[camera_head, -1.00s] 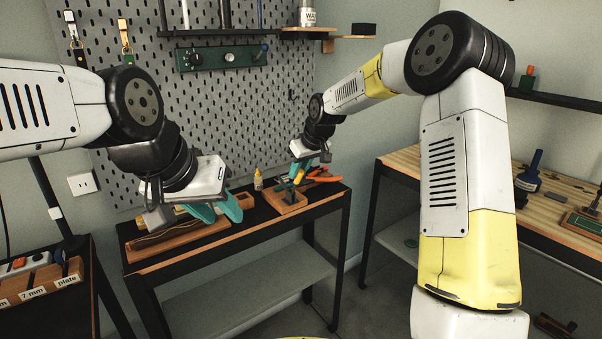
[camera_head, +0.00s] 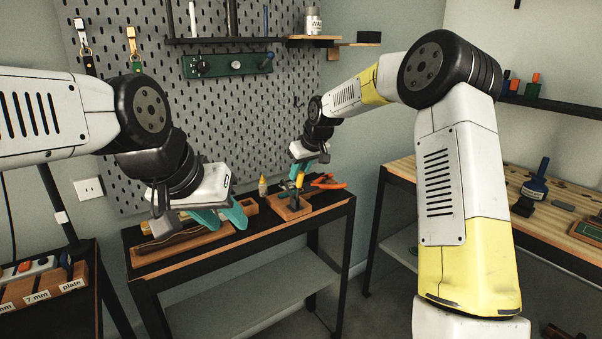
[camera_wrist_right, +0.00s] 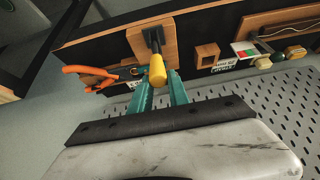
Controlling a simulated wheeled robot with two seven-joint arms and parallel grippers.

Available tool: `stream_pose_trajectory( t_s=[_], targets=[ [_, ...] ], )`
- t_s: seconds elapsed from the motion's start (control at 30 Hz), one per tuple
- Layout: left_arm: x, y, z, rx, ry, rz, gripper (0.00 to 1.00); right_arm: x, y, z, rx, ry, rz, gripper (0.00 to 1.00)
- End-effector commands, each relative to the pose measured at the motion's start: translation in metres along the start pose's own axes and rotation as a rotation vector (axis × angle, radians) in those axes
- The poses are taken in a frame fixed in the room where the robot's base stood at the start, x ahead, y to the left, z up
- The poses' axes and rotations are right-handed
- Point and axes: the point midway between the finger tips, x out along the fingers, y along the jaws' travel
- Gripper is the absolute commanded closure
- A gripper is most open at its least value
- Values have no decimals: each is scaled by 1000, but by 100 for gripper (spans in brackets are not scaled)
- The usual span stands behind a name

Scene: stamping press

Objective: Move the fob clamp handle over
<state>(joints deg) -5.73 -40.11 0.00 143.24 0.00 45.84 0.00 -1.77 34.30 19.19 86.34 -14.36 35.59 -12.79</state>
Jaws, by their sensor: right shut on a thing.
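The fob clamp stands on a small wooden base (camera_head: 291,212) on the dark bench, and its yellow handle (camera_head: 300,181) sticks up above it. In the right wrist view the yellow handle (camera_wrist_right: 157,70) lies between the teal fingers. My right gripper (camera_head: 297,168) is shut on this handle; the head view shows its fingers only partly. My left gripper (camera_head: 222,215) has its two teal fingers apart, over the wooden tray (camera_head: 180,245) at the bench's left. I see nothing between them.
Orange-handled pliers (camera_head: 326,182) lie just right of the clamp. A pegboard (camera_head: 240,110) rises behind the bench. A wooden workbench (camera_head: 480,190) is at the right.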

Motion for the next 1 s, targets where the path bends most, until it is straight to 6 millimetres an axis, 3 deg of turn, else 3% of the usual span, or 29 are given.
stream_pose_trajectory(
  t_s=[0.4, 1.0],
  targets=[
    [0, 0, 0, 0, 0, 0, 63, 11, 1, -22, 0, 2, 1, 100],
    [0, 0, 0, 0, 0, 0, 63, 18, 0, -33, 0, 1, 0, 100]
  ],
)
